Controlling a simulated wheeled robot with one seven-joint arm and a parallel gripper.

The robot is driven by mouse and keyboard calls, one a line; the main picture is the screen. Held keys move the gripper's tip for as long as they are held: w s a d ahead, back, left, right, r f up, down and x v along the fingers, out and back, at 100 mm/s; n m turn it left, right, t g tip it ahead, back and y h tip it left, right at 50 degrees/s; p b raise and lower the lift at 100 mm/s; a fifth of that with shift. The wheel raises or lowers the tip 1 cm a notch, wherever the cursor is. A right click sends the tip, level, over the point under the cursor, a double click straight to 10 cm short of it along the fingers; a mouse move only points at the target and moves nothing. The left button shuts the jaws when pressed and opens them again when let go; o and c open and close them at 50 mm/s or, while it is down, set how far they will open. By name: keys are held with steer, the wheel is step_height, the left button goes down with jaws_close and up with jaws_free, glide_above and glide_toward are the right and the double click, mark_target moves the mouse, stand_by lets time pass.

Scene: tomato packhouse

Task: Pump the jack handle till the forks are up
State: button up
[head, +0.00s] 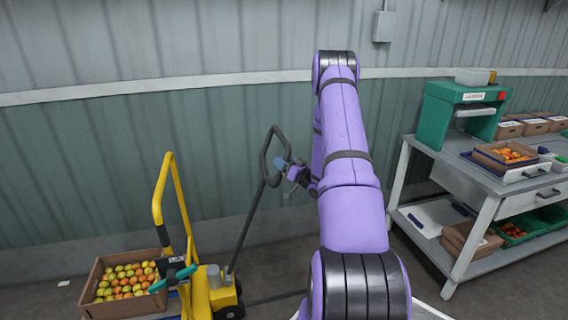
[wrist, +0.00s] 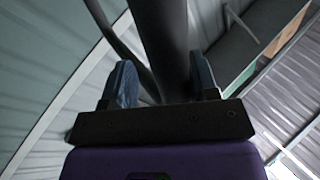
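The jack handle (head: 246,232) is a dark leaning shaft topped by a closed loop, rising from the yellow jack (head: 213,296). My gripper (head: 281,163) is at the right side of the loop. In the wrist view, a dark bar (wrist: 163,40) of the handle passes between the blue fingertips of my gripper (wrist: 163,82). The fingers stand apart; the bar lies close to the right one, and a gap shows beside the left one. The forks are hidden, so their height cannot be told.
A cardboard box of tomatoes (head: 86,305) stands left of the jack, beside a yellow frame (head: 158,205). A metal workbench (head: 480,183) with a green machine (head: 440,112) stands at the right. The corrugated wall (head: 120,130) is behind the handle.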

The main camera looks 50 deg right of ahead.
steer(key=shift+s, duration=0.1)
steer(key=v, duration=1)
steer(key=shift+s, duration=0.3)
steer(key=shift+f, duration=0.1)
